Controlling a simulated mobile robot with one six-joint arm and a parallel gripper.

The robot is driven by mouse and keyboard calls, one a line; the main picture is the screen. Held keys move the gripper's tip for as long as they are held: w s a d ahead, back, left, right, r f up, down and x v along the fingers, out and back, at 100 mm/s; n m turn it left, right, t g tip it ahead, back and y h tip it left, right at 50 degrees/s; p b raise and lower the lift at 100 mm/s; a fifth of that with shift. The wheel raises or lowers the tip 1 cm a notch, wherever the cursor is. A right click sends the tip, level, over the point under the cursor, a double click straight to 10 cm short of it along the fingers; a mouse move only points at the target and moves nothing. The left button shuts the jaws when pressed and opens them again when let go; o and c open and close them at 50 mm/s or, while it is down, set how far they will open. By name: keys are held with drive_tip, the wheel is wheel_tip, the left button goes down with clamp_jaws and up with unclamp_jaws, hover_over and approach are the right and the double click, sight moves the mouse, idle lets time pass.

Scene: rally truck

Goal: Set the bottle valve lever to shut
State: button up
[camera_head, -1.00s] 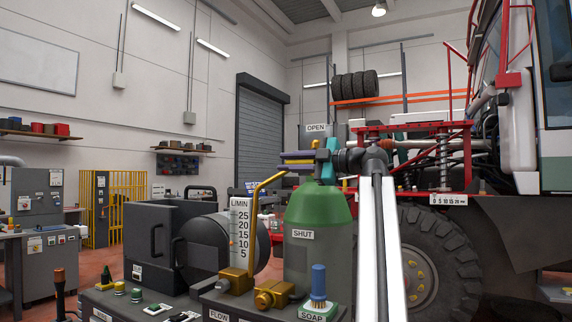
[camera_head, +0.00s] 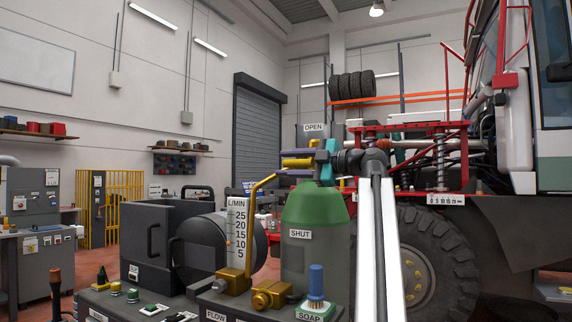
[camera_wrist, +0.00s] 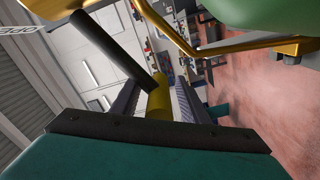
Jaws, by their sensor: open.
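The gas bottle (camera_head: 318,215) has a green shoulder and a grey body, and stands in front of me. An OPEN sign (camera_head: 314,127) is above it and a SHUT sign (camera_head: 300,234) is on its front. My gripper (camera_head: 284,162) is level, just above the bottle top, with its purple fingers apart. A yellow cylinder (camera_wrist: 158,103), seemingly the lever's grip, shows between the fingers in the wrist view. A dark rod (camera_wrist: 112,52) runs up to it. Contact cannot be told. The valve body is largely hidden by my gripper.
A bent yellow pipe (camera_head: 253,205) rises from the flow gauge (camera_head: 237,238) to the bottle top, close under my fingers. The truck's wheel (camera_head: 430,265) and red frame are to the right.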

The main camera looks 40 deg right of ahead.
drive_tip(key=v, duration=1.3)
drive_tip(key=shift+s+b, duration=0.3)
drive_tip(key=shift+b, duration=0.05)
drive_tip(key=shift+d+r, duration=0.1)
drive_tip(key=shift+r, duration=0.05)
